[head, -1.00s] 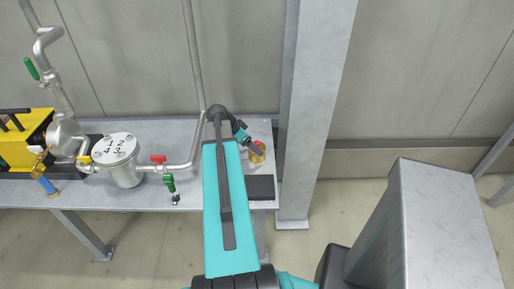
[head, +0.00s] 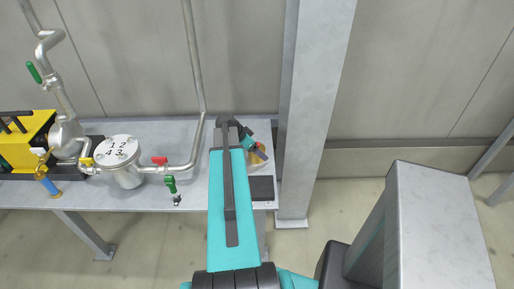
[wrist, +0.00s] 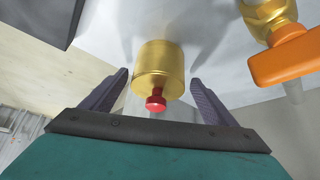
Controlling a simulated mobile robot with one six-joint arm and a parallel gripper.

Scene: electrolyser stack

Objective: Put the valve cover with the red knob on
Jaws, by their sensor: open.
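The valve cover is a short brass cylinder (wrist: 158,68) with a red knob (wrist: 156,100) on its end. In the wrist view it sits on the grey table, between and just beyond my fingertips. My gripper (wrist: 160,90) is open, with one finger on each side of the cover and a gap to both. In the head view the cover (head: 258,154) shows at the right end of the table, partly hidden behind my gripper (head: 262,152).
A brass fitting with an orange handle (wrist: 285,55) is at the right in the wrist view. A black pad (head: 261,188) lies at the table's right front. A pipe with a red-handled valve (head: 160,161), a green-handled valve (head: 171,184) and a numbered canister (head: 118,160) stand left. A grey post (head: 305,110) rises to the right.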

